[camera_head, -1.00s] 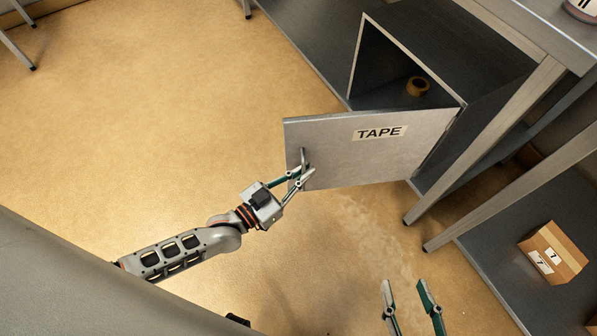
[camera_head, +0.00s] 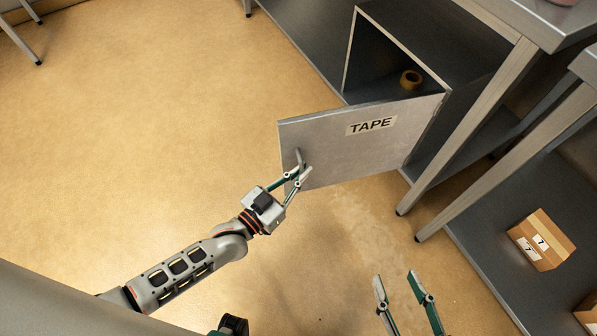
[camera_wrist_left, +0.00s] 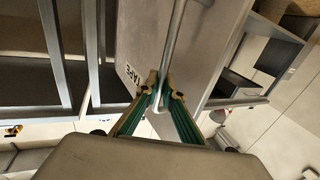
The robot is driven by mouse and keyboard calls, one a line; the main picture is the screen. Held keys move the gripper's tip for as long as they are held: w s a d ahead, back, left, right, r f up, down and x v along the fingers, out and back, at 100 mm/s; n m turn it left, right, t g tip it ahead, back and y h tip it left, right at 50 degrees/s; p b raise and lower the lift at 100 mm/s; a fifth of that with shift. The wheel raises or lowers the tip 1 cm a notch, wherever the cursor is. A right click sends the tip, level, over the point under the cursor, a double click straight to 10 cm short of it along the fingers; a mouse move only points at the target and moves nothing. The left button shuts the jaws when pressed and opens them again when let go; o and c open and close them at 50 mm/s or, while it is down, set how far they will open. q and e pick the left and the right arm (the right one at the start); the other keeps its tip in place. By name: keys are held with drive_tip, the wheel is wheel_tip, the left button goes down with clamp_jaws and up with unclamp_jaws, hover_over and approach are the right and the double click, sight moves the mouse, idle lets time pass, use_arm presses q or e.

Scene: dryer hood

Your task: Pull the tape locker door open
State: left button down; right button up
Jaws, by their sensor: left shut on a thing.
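The tape locker door (camera_head: 345,150) stands swung open from the locker (camera_head: 400,50), hinged at its right edge, with a "TAPE" label (camera_head: 371,125). My left gripper (camera_head: 297,174) is shut on the door's handle (camera_head: 300,160) near the door's free left edge. In the left wrist view the fingers (camera_wrist_left: 160,92) close around the handle bar (camera_wrist_left: 174,45). A roll of tape (camera_head: 411,79) lies inside the locker. My right gripper (camera_head: 396,284) is open and empty, low in the head view, apart from the door.
Metal table legs (camera_head: 470,125) stand right of the locker. A cardboard box (camera_head: 541,240) sits on a low shelf (camera_head: 480,240) at the right. The tan floor (camera_head: 130,130) left of the door is clear.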

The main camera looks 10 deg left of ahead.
idle(0.4)
use_arm(q)
drive_tip(key=c, duration=2.2)
unclamp_jaws()
drive_tip(key=shift+d, duration=0.1)
drive_tip(key=shift+v, duration=3.75)
